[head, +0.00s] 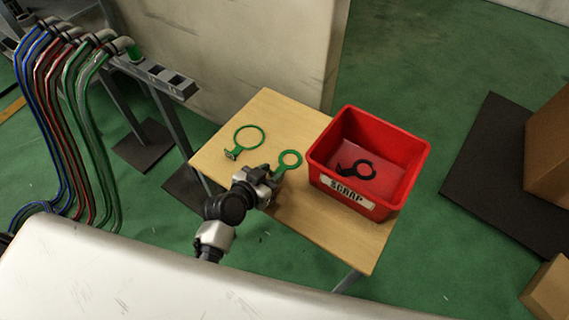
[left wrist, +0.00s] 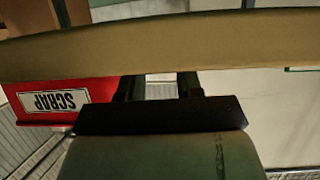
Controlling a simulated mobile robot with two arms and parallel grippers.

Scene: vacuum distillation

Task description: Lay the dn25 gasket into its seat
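Two green ring gaskets with handle tabs lie on the wooden table in the head view. The larger ring (head: 262,130) is at the left, and the smaller ring (head: 298,155) is nearer the red bin. No size mark is readable, so I cannot tell for sure which is dn25. My left gripper (head: 268,176) is at the tab end of the smaller ring, low over the table. In the left wrist view its fingers (left wrist: 158,86) stand apart with a pale gap between them. I cannot make out the seat. My right gripper is not in view.
A red scrap bin (head: 414,165) stands on the wooden table (head: 345,243) with a black ring gasket (head: 363,161) inside. Colored hoses (head: 75,110) and a grey metal rack (head: 165,80) are at the left. Cardboard boxes (head: 548,150) are at the far right.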

